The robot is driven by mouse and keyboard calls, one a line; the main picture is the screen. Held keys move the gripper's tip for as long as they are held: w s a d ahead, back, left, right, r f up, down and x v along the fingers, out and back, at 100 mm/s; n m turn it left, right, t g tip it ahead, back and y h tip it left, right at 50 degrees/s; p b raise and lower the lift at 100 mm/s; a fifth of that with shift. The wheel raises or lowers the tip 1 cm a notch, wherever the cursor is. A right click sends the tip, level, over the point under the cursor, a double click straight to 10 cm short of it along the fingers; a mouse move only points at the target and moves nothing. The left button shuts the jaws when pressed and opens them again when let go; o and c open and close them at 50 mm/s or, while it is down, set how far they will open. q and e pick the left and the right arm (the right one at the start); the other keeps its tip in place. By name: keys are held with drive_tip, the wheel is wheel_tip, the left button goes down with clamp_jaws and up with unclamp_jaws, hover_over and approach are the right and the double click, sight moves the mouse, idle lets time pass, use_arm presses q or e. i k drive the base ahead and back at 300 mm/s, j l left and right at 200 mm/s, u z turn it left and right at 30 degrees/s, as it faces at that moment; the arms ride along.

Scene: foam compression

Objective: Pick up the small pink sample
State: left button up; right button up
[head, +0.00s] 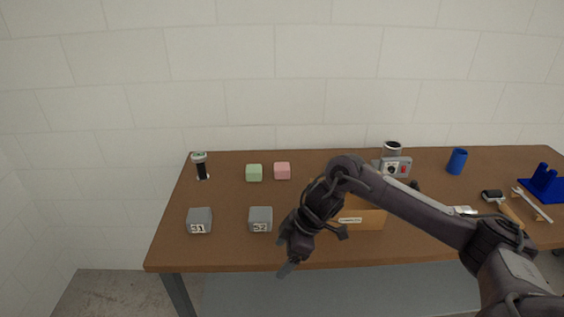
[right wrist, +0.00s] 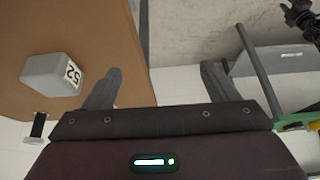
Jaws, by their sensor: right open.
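The small pink sample (head: 282,170) is a pink cube at the back of the brown table, just right of a green cube (head: 254,172). My right gripper (head: 289,261) hangs at the table's front edge, in front of the pink sample and well apart from it. In the right wrist view its two fingers (right wrist: 160,85) are spread with nothing between them. The pink sample does not show in the right wrist view. My left gripper is not in either view.
Grey blocks marked S1 (head: 199,221) and S2 (head: 260,219) stand at the table's front left; S2 is close to my right gripper. A box (head: 368,218) is partly hidden behind my arm. A black cylinder (head: 201,168), grey device (head: 396,166) and blue cup (head: 457,161) stand farther back.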

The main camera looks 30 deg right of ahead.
sight(282, 170)
drive_tip(key=i+l, duration=1.05)
drive_tip(key=i, duration=0.25)
